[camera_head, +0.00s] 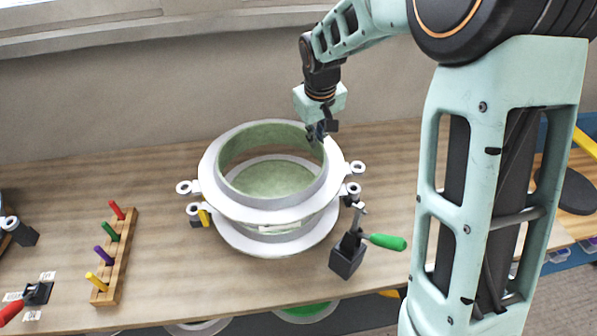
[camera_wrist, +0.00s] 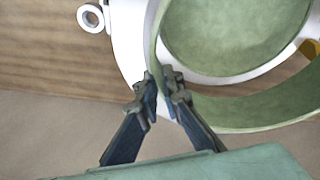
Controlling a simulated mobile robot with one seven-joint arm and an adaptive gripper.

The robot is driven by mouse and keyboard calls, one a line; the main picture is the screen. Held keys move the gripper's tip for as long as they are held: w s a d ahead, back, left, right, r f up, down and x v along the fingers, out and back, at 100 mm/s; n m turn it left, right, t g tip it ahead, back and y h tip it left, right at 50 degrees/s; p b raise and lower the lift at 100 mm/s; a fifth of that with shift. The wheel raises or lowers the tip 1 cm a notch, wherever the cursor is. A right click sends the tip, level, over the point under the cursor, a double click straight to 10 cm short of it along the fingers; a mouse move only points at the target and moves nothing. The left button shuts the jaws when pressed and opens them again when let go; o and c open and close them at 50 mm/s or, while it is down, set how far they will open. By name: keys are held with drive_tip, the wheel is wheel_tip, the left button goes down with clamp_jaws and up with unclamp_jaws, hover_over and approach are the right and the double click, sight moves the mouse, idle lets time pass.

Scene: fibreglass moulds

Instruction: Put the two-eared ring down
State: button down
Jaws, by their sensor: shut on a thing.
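The two-eared ring (camera_head: 210,165) has a wide white flange, a greenish inner wall and one ear on each side. My gripper (camera_head: 318,133) is shut on the far right part of its rim; in the wrist view the fingertips (camera_wrist: 165,88) pinch the ring's thin wall (camera_wrist: 225,115). The ring looks about level, above a white round mould (camera_head: 262,246) with a green inside. A gap shows between their flanges at the front. The ring's left ear (camera_head: 184,187) and right ear (camera_head: 357,168) appear above the lower mould's ears (camera_head: 193,209) in the head view.
A yellow pin (camera_head: 204,217) stands by the lower left ear. A green-handled clamp (camera_head: 348,254) stands close at the front right. A wooden rack (camera_head: 116,262) of coloured pins and a red-handled clamp (camera_head: 36,294) are at the left. The tabletop (camera_head: 110,180) between is bare.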

wheel_tip(320, 180, down, 7)
drive_tip(key=shift+f, duration=0.1)
idle(0.4)
drive_tip(key=c, duration=2.5)
unclamp_jaws()
drive_tip(key=shift+f, duration=0.15)
drive_tip(key=shift+c, duration=0.2)
drive_tip(key=o, duration=0.4)
drive_tip(key=shift+o, duration=0.2)
drive_tip(key=v, duration=1.2)
drive_tip(key=shift+s+b, duration=0.1)
drive_tip(key=shift+b, duration=0.2)
